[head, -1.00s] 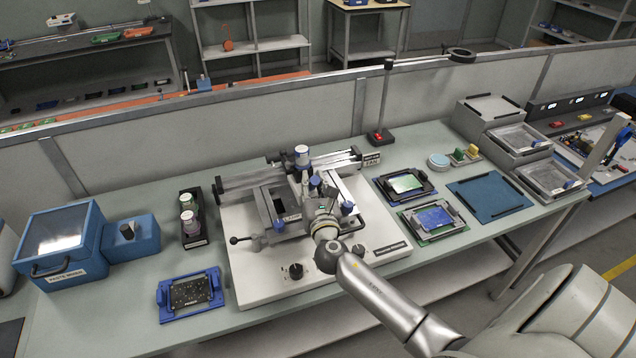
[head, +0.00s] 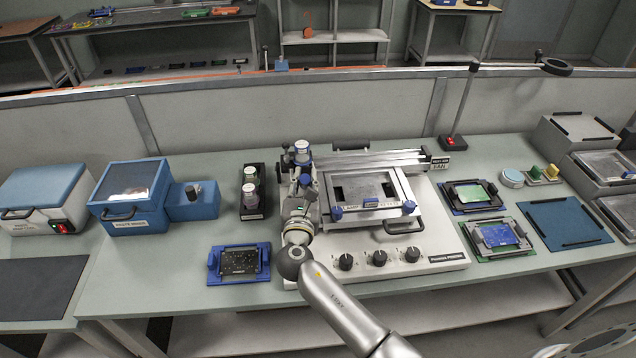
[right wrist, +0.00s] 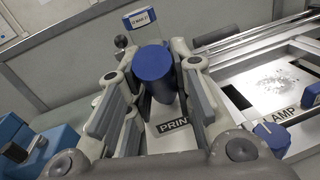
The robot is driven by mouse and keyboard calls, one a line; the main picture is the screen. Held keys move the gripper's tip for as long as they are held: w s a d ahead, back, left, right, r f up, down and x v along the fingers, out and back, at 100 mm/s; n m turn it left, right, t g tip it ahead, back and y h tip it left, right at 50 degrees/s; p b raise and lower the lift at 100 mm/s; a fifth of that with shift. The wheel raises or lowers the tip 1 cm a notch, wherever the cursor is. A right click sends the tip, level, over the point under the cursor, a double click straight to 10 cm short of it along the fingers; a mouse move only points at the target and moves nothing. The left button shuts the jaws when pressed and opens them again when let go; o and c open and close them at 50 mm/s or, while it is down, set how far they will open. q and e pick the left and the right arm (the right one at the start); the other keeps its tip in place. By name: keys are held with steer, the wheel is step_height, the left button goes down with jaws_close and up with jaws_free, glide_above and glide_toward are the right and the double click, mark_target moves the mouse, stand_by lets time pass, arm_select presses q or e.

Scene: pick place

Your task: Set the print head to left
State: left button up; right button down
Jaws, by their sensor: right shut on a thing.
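The stencil printer (head: 440,243) stands on the bench, with its rail (head: 385,161) along the back and its framed stencil (head: 368,190) in the middle. The print head is at the left end of the rail, mostly hidden by my right gripper (head: 303,188). In the right wrist view, the print head's blue knob (right wrist: 152,64) is between the fingers of the right gripper, which is shut on it. A label starting "PRINT" (right wrist: 174,126) shows below the knob. My left gripper is not in view.
A rack with jars (head: 252,192) and a blue board holder (head: 240,263) are left of the printer. A blue paste mixer (head: 132,195) is farther left. Board fixtures (head: 500,238) and a blue mat (head: 563,225) lie to the right.

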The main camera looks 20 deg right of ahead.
steer(key=shift+a, duration=0.2)
steer(key=c, duration=1.5)
jaws_free()
steer(key=shift+c, duration=0.2)
steer(key=shift+o, duration=1.4)
steer(key=shift+w+a, duration=0.1)
steer(key=shift+a, duration=0.05)
steer(key=v, duration=1.2)
